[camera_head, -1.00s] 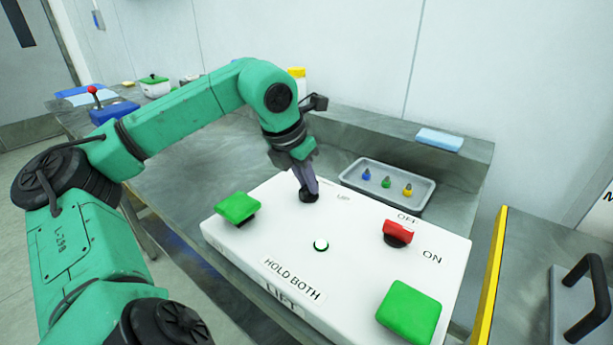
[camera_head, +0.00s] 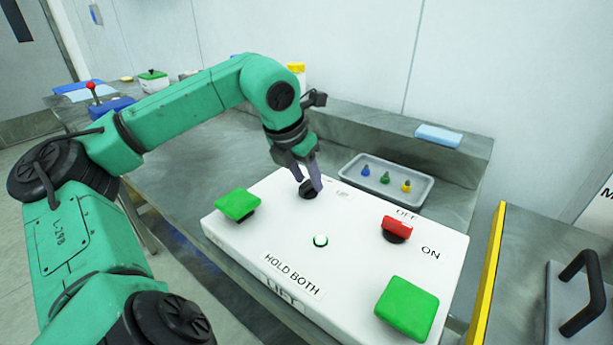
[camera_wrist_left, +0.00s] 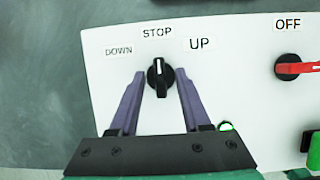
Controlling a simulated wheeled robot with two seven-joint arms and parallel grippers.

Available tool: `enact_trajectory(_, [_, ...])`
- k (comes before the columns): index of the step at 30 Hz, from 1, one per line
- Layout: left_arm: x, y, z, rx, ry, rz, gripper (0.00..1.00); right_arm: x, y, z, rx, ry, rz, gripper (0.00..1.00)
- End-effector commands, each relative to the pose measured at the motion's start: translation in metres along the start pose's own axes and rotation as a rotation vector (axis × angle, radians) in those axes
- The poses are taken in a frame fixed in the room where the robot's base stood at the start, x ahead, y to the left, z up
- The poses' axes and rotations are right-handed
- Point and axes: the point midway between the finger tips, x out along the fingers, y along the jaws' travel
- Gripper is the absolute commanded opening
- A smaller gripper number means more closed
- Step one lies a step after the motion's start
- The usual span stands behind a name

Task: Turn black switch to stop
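The black switch (camera_head: 307,192) stands on the back part of the white panel box (camera_head: 270,235). In the left wrist view the black switch (camera_wrist_left: 158,80) has its white mark upright, pointing to the STOP label (camera_wrist_left: 157,33), between DOWN and UP. My left gripper (camera_head: 308,182) is open, its purple fingers on either side of the switch. In the left wrist view, gaps show between the switch and both fingers of my left gripper (camera_wrist_left: 160,74). My right gripper is not in view.
The panel also carries a red switch (camera_head: 397,228) marked OFF and ON, two green buttons (camera_head: 238,204) (camera_head: 408,308) and a small green-lit round light (camera_head: 320,240). A grey tray (camera_head: 425,190) with small coloured pieces lies behind it. A yellow edge (camera_head: 487,275) stands at right.

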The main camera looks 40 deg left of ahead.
Motion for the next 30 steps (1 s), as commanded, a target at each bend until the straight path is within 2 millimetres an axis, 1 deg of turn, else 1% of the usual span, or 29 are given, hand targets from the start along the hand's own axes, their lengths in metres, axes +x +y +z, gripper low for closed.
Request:
enact_trajectory(2, [-0.002, 0.0, 0.0, 0.0, 0.0, 0.0, 0.47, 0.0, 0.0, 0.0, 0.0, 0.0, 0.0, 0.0])
enact_trajectory(5, [-0.014, 0.0, 0.001, 0.0, -0.002, 0.001, 0.47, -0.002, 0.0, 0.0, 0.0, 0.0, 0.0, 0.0])
enact_trajectory(8, [-0.038, 0.001, 0.001, -0.001, -0.003, 0.003, 0.47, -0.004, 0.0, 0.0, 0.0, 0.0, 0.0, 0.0])
enact_trajectory(12, [-0.082, 0.001, 0.002, -0.002, -0.002, 0.003, 0.47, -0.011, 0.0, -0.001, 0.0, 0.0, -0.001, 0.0])
enact_trajectory(15, [-0.111, 0.001, 0.001, -0.001, -0.002, 0.003, 0.47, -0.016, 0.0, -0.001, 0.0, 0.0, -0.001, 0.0])
enact_trajectory(18, [-0.132, 0.001, 0.001, -0.002, -0.001, 0.003, 0.47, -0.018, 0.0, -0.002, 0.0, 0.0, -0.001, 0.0])
enact_trajectory(22, [-0.145, 0.0, 0.0, -0.001, 0.0, 0.001, 0.47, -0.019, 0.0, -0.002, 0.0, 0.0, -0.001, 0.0])
enact_trajectory(30, [-0.146, 0.0, 0.0, 0.0, 0.0, 0.0, 0.47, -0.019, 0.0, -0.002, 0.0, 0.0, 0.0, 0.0])
